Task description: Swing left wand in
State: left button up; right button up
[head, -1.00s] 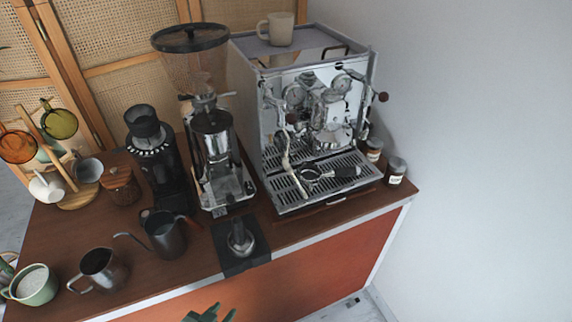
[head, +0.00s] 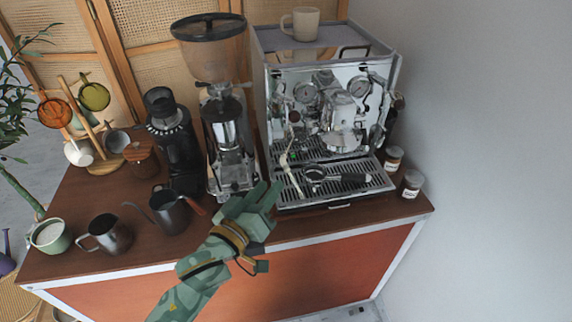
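The espresso machine (head: 262,90) stands at the back right of the cart. Its left wand (head: 291,172) is a thin pale tube on the left of the machine's front, reaching down and outward over the drip tray (head: 375,184). My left gripper (head: 266,186), green, is in front of the machine's lower left corner, left of and below the wand's tip. Its fingertips look apart, with nothing between them; it appears not to touch the wand. It hides most of the tamping mat. My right gripper is out of view.
A portafilter (head: 316,177) lies on the drip tray. A grinder (head: 226,130) stands left of the machine, with a kettle (head: 169,213) and steel pitcher (head: 108,236) further left. Jars (head: 412,184) stand at the right, near the wall. A mug (head: 304,24) sits on top.

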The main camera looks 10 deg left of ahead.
aim_at(284, 168)
pick_arm(q)
jog(key=x, duration=0.8)
jog(key=shift+w+b, duration=0.3)
grip_shut()
